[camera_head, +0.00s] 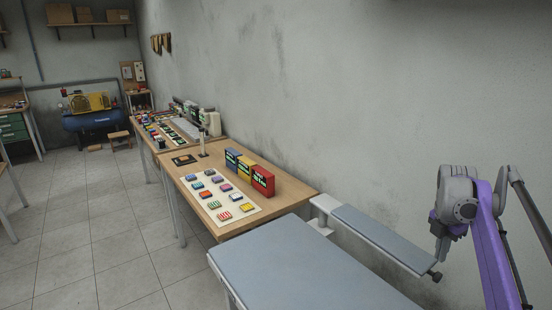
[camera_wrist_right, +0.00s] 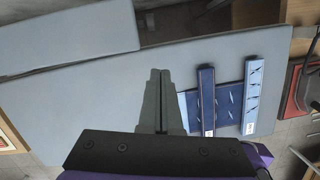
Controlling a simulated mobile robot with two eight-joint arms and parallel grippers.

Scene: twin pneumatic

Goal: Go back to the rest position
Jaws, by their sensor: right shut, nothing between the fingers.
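My right arm, purple with a grey wrist, stands at the right side of the head view. In the right wrist view the two dark fingers (camera_wrist_right: 159,74) lie together, shut and empty, above a grey-blue padded surface (camera_wrist_right: 100,95). My left gripper is in neither view.
A grey padded bench (camera_head: 300,262) fills the front. Behind it, a wooden table (camera_head: 290,192) bears several coloured blocks and boxes. Tiled floor (camera_head: 95,225) is clear at left.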

